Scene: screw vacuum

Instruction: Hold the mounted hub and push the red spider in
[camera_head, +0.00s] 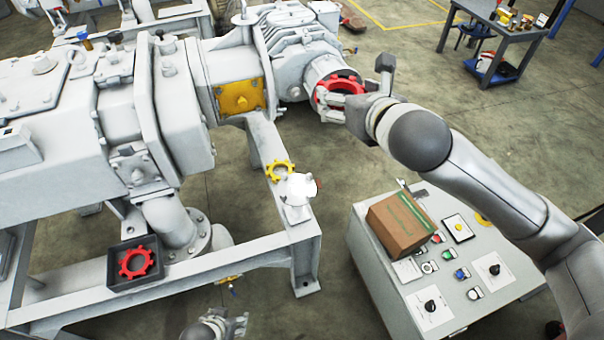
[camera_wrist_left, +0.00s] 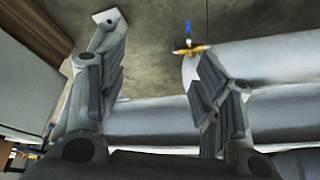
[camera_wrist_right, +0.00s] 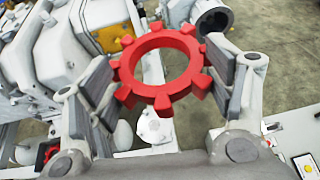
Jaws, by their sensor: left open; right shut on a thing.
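A red spider (camera_wrist_right: 160,68), a toothed ring, sits between the fingers of my right gripper (camera_wrist_right: 168,88), which is shut on its outer edge. In the head view the right gripper (camera_head: 345,100) holds this spider (camera_head: 338,84) in front of the round grey end of the machine (camera_head: 322,66). In the right wrist view a dark round opening (camera_wrist_right: 212,18) shows beyond the spider, apart from it in the picture. I cannot clearly make out the mounted hub. My left gripper (camera_head: 215,325) is low at the bottom edge, open and empty; its spread fingers show in the left wrist view (camera_wrist_left: 160,85).
A second red spider (camera_head: 136,263) lies in a black tray (camera_head: 112,283) on the frame. A yellow spider (camera_head: 280,170) lies on the frame beam beside a white fitting (camera_head: 298,192). A control console (camera_head: 385,285) carries a cardboard box (camera_head: 400,222). A small valve (camera_wrist_left: 188,46) is near the left gripper.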

